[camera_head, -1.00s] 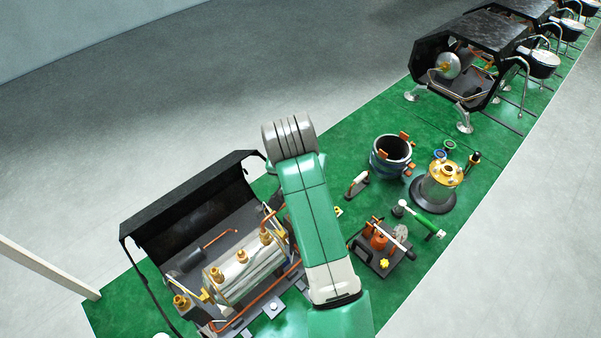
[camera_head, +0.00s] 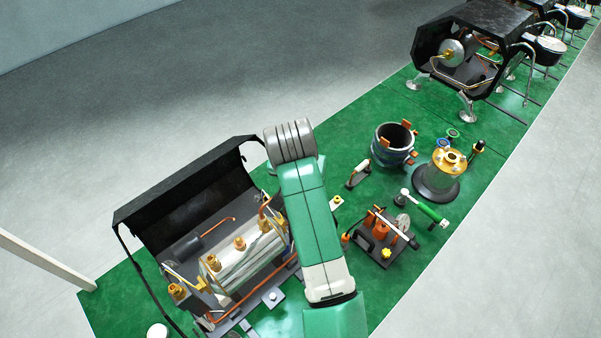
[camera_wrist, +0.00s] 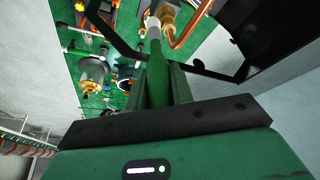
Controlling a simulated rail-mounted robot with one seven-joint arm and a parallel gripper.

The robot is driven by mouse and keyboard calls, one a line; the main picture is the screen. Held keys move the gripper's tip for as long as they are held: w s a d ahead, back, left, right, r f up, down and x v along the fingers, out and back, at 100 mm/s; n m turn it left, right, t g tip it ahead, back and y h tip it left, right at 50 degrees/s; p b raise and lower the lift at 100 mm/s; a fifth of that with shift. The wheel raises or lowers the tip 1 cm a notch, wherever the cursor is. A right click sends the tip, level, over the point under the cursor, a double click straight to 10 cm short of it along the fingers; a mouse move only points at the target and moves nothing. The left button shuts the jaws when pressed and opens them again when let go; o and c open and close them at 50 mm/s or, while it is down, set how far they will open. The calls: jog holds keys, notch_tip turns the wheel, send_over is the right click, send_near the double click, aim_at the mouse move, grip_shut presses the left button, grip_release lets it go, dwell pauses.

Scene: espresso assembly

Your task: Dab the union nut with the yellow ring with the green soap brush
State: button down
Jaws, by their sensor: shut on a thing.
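My gripper (camera_wrist: 158,85) is shut on the green soap brush (camera_wrist: 157,72), seen from behind in the wrist view. The brush's pale end (camera_wrist: 152,26) points up the picture, close to a brass fitting (camera_wrist: 169,14) beside a copper pipe; I cannot tell whether they touch. In the head view my arm hides the gripper and brush. Several brass nuts show along the steel boiler (camera_head: 240,266), with another brass fitting (camera_head: 177,291) at its left end. I cannot make out which nut bears the yellow ring.
The boiler sits in an open black machine frame (camera_head: 190,185), its raised panel behind it. To the right are a tool stand (camera_head: 382,252), a dark pot (camera_head: 393,145), a brass-topped cylinder (camera_head: 440,178) and a green-handled tool (camera_head: 430,212) on the green mat.

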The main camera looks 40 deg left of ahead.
notch_tip(320, 180, up, 8)
jog(key=p, duration=0.7)
jog(key=shift+f, duration=0.25)
